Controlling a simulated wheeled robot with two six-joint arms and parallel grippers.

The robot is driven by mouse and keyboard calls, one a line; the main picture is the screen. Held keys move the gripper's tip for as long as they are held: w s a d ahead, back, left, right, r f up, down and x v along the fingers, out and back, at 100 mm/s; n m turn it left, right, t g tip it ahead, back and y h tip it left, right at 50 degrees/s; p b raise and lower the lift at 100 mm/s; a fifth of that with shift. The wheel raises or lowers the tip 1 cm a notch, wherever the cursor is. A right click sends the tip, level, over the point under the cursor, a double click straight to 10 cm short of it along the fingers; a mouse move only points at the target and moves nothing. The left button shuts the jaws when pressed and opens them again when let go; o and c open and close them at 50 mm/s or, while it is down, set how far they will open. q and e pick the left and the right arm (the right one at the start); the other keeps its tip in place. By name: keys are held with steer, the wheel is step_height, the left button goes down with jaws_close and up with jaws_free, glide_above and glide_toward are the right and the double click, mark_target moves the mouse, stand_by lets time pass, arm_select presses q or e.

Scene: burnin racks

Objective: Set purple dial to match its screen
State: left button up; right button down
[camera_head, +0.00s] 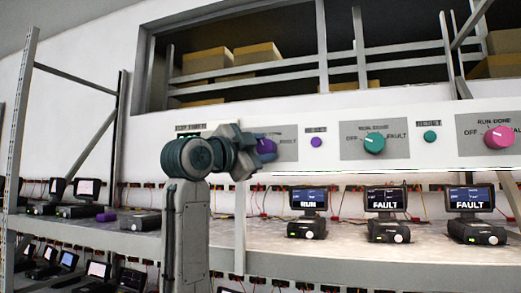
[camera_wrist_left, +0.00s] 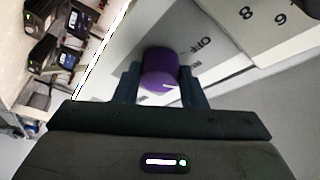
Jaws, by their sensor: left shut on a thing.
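The purple dial (camera_head: 267,146) is on a grey plate on the white wall panel, partly hidden behind my left gripper (camera_head: 258,147). In the left wrist view the purple dial (camera_wrist_left: 160,70) sits between the two fingers of my left gripper (camera_wrist_left: 160,88), which is shut on it. A pale mark shows on the dial's near edge, and the word OFF is printed on the plate beside it. A screen (camera_head: 308,198) below and right of the dial reads RUN. A small purple disc (camera_head: 317,142) is on the panel above that screen. My right gripper is not in view.
A teal dial (camera_head: 375,144) and a pink dial (camera_head: 499,137) sit further right on the panel. Two screens (camera_head: 384,198) (camera_head: 470,198) below them read FAULT. The shelf (camera_head: 345,248) beneath holds several devices and wires. A rack post (camera_head: 22,120) stands at left.

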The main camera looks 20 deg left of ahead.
arm_select(q)
steer(key=o, duration=1)
steer(key=shift+s+a+f+b, duration=0.1)
steer(key=shift+s+f+b, duration=0.05)
steer(key=shift+s+b, duration=0.15)
steer(key=b+v, duration=0.5)
steer(key=v, duration=0.5)
steer(key=shift+b, duration=0.35)
